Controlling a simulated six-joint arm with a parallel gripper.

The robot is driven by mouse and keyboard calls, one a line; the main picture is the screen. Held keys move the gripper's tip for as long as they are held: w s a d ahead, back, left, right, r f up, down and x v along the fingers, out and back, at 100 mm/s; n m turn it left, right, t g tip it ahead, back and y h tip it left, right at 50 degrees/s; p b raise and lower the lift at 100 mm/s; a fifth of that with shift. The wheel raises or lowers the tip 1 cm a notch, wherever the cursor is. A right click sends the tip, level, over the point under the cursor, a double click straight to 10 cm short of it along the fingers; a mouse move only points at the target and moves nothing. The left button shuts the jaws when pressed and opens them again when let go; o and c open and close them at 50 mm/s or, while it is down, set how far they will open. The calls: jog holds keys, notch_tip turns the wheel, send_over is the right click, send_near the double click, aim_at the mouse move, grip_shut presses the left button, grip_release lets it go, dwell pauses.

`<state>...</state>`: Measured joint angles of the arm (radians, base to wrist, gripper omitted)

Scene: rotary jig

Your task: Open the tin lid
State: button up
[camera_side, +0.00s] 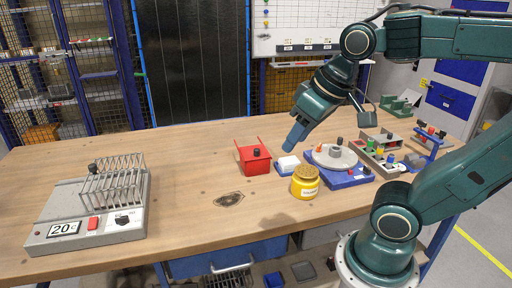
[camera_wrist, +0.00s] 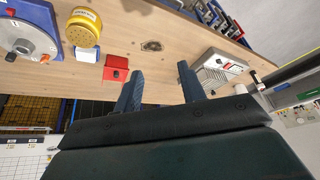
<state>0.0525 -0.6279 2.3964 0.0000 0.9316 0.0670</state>
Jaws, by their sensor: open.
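A small red tin (camera_side: 254,161) with a black knob stands on the wooden bench near the middle in the side view. Thin red edges rise at its sides. I cannot tell clearly whether its lid is shut. It also shows in the wrist view (camera_wrist: 116,62), left of my fingers, with the knob facing the camera. My gripper (camera_side: 295,138) is above the bench, to the right of the tin and apart from it. In the wrist view my gripper (camera_wrist: 161,82) has its two blue fingers spread, with nothing between them.
A yellow jar (camera_side: 304,187), a white block on a blue base (camera_side: 287,166) and a blue rotary jig (camera_side: 347,178) stand right of the tin. A grey heater with a wire rack (camera_side: 117,222) is at the left. The bench between heater and tin is clear.

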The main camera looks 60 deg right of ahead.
jog(key=w+d+r+m+g, duration=0.15)
jog(key=w+d+m, duration=0.25)
jog(key=w, duration=0.4)
jog(key=m+g, duration=0.4)
jog(key=m, duration=0.4)
send_over(257, 149)
notch_tip(257, 149, down, 8)
jog(key=shift+d+f+t, duration=0.1)
jog(key=shift+f+t, duration=0.1)
jog(key=shift+t, duration=0.05)
notch_tip(257, 149, down, 14)
jog(key=shift+r, duration=0.25)
grip_shut()
